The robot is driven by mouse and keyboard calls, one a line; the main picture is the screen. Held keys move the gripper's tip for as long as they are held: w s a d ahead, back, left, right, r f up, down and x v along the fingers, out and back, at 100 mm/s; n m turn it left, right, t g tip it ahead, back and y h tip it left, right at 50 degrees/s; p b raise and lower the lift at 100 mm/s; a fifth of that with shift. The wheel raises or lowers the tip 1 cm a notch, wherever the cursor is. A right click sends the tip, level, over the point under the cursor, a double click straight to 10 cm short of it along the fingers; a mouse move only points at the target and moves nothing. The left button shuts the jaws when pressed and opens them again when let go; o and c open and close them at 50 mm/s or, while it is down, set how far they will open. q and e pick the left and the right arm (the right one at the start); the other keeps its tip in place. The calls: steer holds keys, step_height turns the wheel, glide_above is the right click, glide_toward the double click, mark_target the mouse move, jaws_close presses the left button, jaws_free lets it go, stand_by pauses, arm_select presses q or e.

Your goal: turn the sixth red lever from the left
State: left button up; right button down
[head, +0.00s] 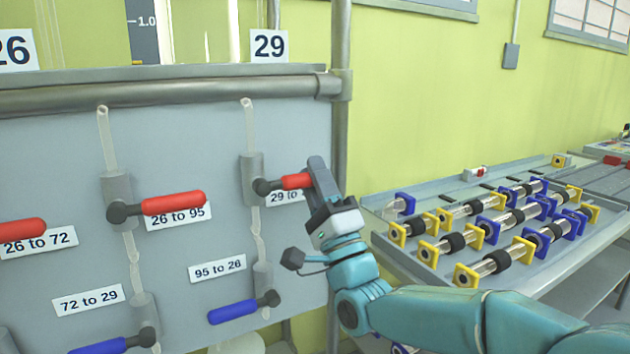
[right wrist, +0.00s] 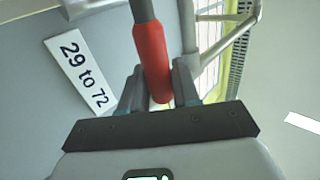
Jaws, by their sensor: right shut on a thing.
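A red lever (head: 297,181) sticks out to the right from a grey valve at the right end of the panel, in the head view. My right gripper (head: 316,178) is shut on this lever near its free end. In the right wrist view the red lever (right wrist: 151,55) runs down between the two fingers of my right gripper (right wrist: 160,85). The label beside it (right wrist: 78,75) reads "29 to 72"; in the head view my gripper partly hides it. Another red lever (head: 174,203) points right above the label "26 to 95". A third red lever (head: 20,231) is cut off at the left edge.
Blue levers (head: 233,312) sit lower on the panel (head: 200,150). A thick grey pipe (head: 180,92) runs along its top, ending at an upright post (head: 340,130). A table (head: 400,262) with several glass cylinders with blue and yellow ends stands at right, behind my right arm.

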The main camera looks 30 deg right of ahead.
steer(key=c, duration=1)
jaws_free()
steer(key=shift+o, duration=0.2)
steer(key=b+v, duration=0.3)
steer(key=v, duration=1.3)
steer(key=shift+s+f, duration=0.15)
steer(key=shift+s, duration=0.05)
steer(key=shift+w, duration=0.1)
